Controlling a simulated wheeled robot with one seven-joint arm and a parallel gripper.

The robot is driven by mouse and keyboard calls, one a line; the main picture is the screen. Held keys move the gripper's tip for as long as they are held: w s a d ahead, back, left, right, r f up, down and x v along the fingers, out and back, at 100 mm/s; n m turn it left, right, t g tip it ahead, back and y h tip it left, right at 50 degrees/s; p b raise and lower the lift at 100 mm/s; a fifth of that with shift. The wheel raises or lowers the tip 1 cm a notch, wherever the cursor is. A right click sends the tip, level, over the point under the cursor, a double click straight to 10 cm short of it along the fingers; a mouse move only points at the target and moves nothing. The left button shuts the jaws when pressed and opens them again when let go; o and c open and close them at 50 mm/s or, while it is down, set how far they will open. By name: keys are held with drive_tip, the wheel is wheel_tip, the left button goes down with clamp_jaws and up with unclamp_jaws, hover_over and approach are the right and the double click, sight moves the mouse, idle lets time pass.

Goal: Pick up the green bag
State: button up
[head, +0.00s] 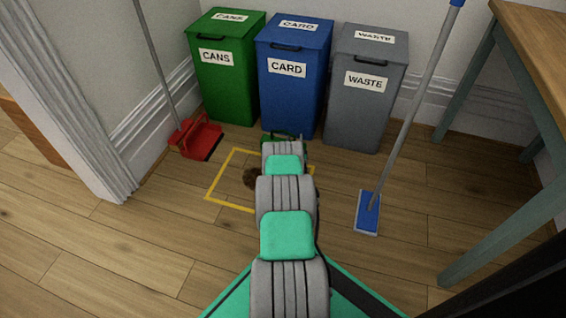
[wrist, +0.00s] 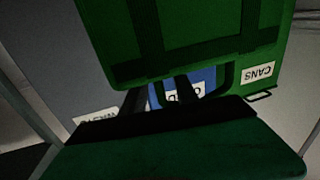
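The green bag (wrist: 198,28) with dark straps fills the top of the wrist view, and its dark loop handle hangs toward the fingers. In the head view only a small green and dark part of the bag (head: 283,136) shows past my arm, in front of the bins. My gripper (wrist: 163,86) reaches up to the bag's handle side with two dark fingers apart. Blue shows between them, and I see nothing clamped. Whether the fingers touch the handle is too dark to tell. In the head view my arm hides the gripper.
Behind stand a green CANS bin (head: 226,85), a blue CARD bin (head: 290,95) and a grey WASTE bin (head: 362,110). A brown object (head: 250,178) lies in a yellow floor square (head: 222,172). A red dustpan (head: 195,137), a blue mop (head: 368,212) and a table (head: 535,40) flank it.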

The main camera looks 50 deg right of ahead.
drive_tip(key=shift+x, duration=1.1)
drive_tip(key=shift+c, duration=0.6)
clamp_jaws()
